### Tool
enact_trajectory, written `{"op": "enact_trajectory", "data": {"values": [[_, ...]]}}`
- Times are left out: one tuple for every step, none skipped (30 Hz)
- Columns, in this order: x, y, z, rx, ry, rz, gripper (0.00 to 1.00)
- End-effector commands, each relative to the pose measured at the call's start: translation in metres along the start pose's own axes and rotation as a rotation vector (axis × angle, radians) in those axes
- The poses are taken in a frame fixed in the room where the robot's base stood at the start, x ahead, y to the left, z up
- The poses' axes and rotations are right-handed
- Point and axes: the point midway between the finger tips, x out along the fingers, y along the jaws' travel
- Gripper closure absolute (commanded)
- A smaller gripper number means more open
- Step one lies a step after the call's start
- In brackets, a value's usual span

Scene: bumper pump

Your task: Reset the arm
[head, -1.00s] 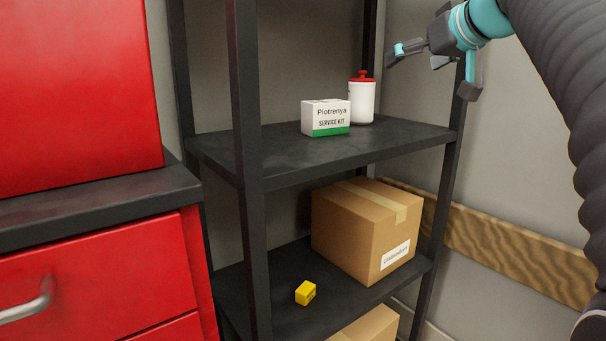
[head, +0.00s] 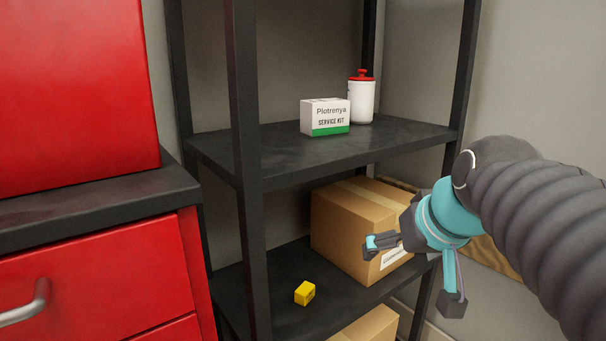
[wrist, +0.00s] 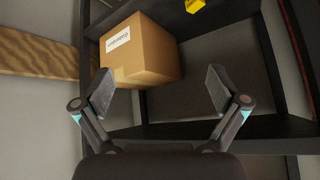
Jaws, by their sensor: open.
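My gripper (head: 412,272) is open and empty in the head view. It is in front of the right part of the lower shelf and covers part of a cardboard box. In the wrist view my gripper (wrist: 160,92) shows two spread fingers with nothing between them but the view of the shelf. My arm comes in from the right of the head view, with a ribbed dark sleeve and a teal wrist.
The cardboard box (head: 350,235) and a small yellow block (head: 305,293) sit on the lower shelf (head: 275,312). A service kit box (head: 325,117) and a white red-lidded bottle (head: 361,101) stand on the upper shelf (head: 240,150). A red cabinet (head: 110,285) is at left.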

Motion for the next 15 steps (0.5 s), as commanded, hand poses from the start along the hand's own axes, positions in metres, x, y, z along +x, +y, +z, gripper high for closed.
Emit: {"op": "enact_trajectory", "data": {"values": [[0.007,-0.001,0.031,0.002,-0.031,0.015,0.03],[0.012,-0.001,0.048,0.005,-0.048,0.026,0.03],[0.018,0.001,0.07,0.008,-0.07,0.041,0.03],[0.022,0.002,0.085,0.011,-0.086,0.052,0.03],[0.026,0.003,0.1,0.012,-0.101,0.062,0.03],[0.031,0.004,0.118,0.013,-0.118,0.074,0.03],[0.034,0.005,0.13,0.014,-0.129,0.083,0.03],[0.037,0.006,0.141,0.014,-0.14,0.09,0.03],[0.041,0.007,0.153,0.015,-0.15,0.1,0.03],[0.043,0.008,0.161,0.015,-0.157,0.106,0.03],[0.045,0.009,0.168,0.015,-0.163,0.11,0.03],[0.046,0.011,0.171,0.015,-0.166,0.113,0.03],[0.046,0.011,0.171,0.015,-0.166,0.113,0.03],[0.046,0.011,0.171,0.015,-0.166,0.113,0.03],[0.046,0.011,0.171,0.015,-0.166,0.113,0.03]]}}
